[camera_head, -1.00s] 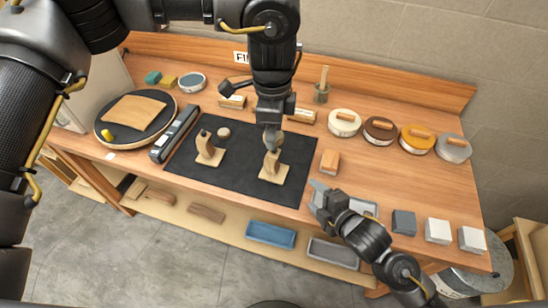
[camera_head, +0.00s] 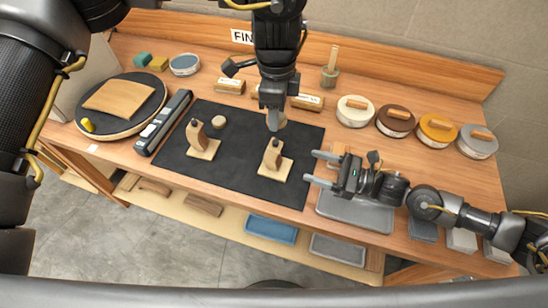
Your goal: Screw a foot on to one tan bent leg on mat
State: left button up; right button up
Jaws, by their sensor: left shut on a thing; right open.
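Two tan bent legs stand upright on flat tan bases on the black mat (camera_head: 240,178): the left leg (camera_head: 197,137) and the right leg (camera_head: 272,156). Each has a small dark tip on top. A small round tan foot (camera_head: 218,122) lies on the mat between them. My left gripper (camera_head: 274,117) points down above the right leg, shut on a round tan piece (camera_head: 282,121) that looks like another foot, partly hidden by the jaws. This piece appears apart from the leg's tip. My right gripper (camera_head: 316,168) is open and empty, its fingers pointing left at the mat's right edge.
Several lidded round tins (camera_head: 396,120) stand at the right back. A round board (camera_head: 110,125) and a long dark tool (camera_head: 163,122) lie left of the mat.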

jog(key=shift+w+a, duration=0.15)
jog(key=shift+a, duration=0.1)
jog(key=x, duration=1.1)
jog(key=shift+a, duration=0.3)
grip_shut()
pick_arm(q)
send_over(275, 142)
jog(key=shift+f, duration=2.5)
